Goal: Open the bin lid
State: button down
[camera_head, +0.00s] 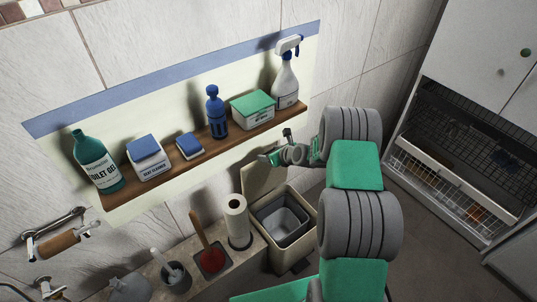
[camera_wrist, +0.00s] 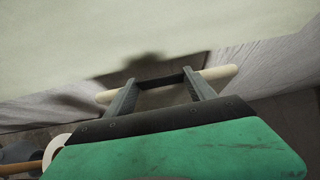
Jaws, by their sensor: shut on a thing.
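The cream bin (camera_head: 290,258) stands on the floor below the shelf, with a grey inner bucket (camera_head: 283,222) showing in its open top. Its cream lid (camera_head: 258,181) is raised, standing steeply at the back of the opening against the wall side. My gripper (camera_head: 272,157) is at the upper edge of the lid, which it partly hides. In the wrist view my gripper (camera_wrist: 160,84) is shut across a narrow cream bar (camera_wrist: 219,72), apparently the lid's edge, which sticks out on both sides of the fingers.
A wooden shelf (camera_head: 190,163) with bottles and boxes runs just above my gripper. A paper roll (camera_head: 236,218) and a red plunger (camera_head: 211,255) stand on a ledge left of the bin. A white cabinet with wire baskets (camera_head: 450,165) is at right.

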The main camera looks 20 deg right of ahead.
jog(key=c, duration=0.8)
grip_release()
jog(key=shift+w+r, duration=0.3)
jog(key=shift+r, duration=0.15)
jog(key=o, duration=0.5)
jog(key=shift+s+f, duration=0.2)
jog(key=shift+s, duration=0.05)
jog(key=shift+s+d, duration=0.1)
jog(key=v, duration=0.7)
jog(key=shift+s+d+r, duration=0.1)
jog(key=shift+s+r, duration=0.1)
jog(key=shift+s, duration=0.1)
